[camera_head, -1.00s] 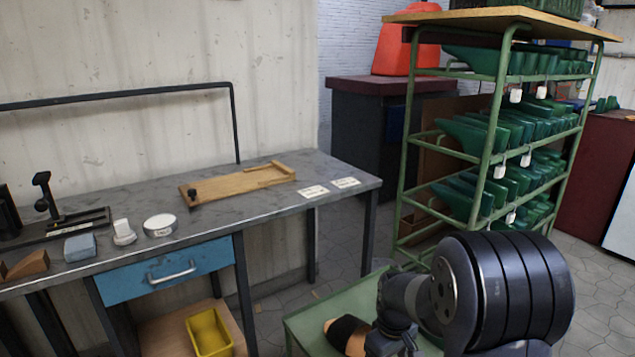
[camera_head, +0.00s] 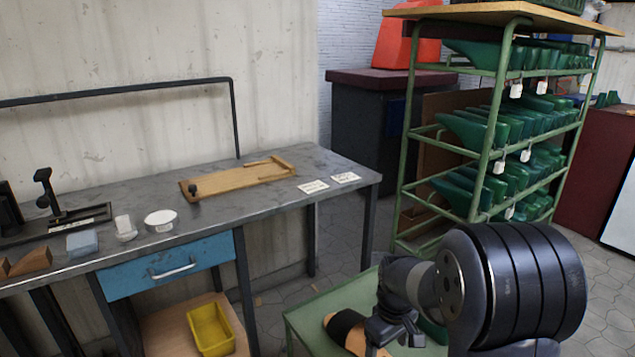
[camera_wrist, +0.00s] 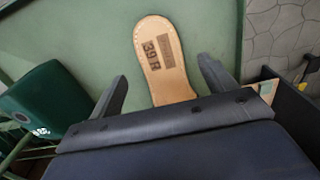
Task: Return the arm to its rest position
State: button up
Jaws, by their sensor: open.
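My gripper (camera_wrist: 163,72) is open, with its two dark fingers spread apart in the wrist view. A tan sole (camera_wrist: 166,62) marked "39 R" shows between and beyond the fingertips, over a green surface (camera_wrist: 90,30). No contact between fingers and sole is visible. In the head view my arm is folded at the lower right, above a green table (camera_head: 312,316). A tan sole with a black upper (camera_head: 345,328) lies on that table beside my wrist, partly hidden by it. The fingers cannot be made out clearly in the head view.
A green rack (camera_head: 488,130) of green lasts stands behind my arm. A yellow bin (camera_head: 210,330) sits below the bench.

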notch_tip(320, 180, down, 5)
jog(key=shift+f+b, duration=0.2)
jog(key=shift+b, duration=0.6)
notch_tip(320, 180, up, 27)
jog(key=m+p, duration=0.5)
jog(key=p, duration=2.6)
jog(key=shift+m, duration=0.4)
jog(key=shift+s+r+p, duration=0.1)
jog(key=shift+r+p, duration=0.05)
jog(key=shift+p, duration=0.2)
